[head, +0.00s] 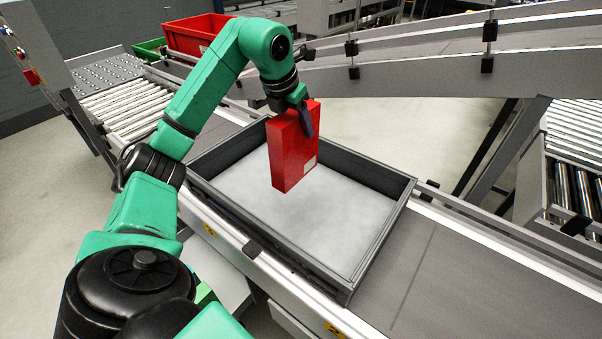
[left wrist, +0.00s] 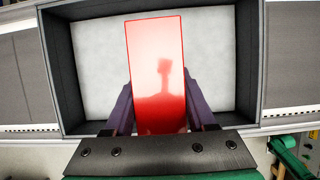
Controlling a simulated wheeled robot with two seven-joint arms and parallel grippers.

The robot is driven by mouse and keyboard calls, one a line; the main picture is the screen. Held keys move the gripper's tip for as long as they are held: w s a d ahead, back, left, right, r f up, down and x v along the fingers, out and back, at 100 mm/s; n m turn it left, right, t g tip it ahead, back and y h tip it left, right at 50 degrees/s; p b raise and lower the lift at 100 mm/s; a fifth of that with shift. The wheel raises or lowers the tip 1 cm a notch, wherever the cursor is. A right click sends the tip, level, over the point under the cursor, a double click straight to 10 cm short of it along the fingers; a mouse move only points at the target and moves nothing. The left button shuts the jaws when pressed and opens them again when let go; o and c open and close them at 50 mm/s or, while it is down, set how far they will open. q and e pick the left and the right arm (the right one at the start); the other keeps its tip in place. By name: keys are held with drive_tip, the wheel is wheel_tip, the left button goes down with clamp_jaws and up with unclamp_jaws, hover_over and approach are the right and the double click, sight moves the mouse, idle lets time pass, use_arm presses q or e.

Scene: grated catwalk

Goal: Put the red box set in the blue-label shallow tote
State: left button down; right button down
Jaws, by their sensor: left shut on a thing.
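The red box set (head: 291,152) hangs upright above the inside of a dark grey shallow tote (head: 345,283). My left gripper (head: 304,115) is shut on the box at its top. In the left wrist view, the red box (left wrist: 156,70) lies between the two fingers of the gripper (left wrist: 160,108), with the tote's pale floor (left wrist: 95,60) behind it. The tote looks empty. A gap seems to show between the box and the tote floor. No blue label is visible on the tote from here. My right gripper is not in view.
The tote sits on a grey conveyor (head: 440,270) with side rails. A red bin (head: 192,35) and a green bin (head: 150,48) stand at the back left. A roller conveyor (head: 115,105) lies at the left. A sloped conveyor (head: 420,75) crosses behind.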

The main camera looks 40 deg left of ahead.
sight(287, 141)
use_arm(q)
drive_tip(key=f, duration=1.3)
drive_tip(key=shift+w+f, duration=0.4)
drive_tip(key=shift+c, duration=1.1)
unclamp_jaws()
drive_tip(key=b+v, duration=0.1)
drive_tip(key=v, duration=1.1)
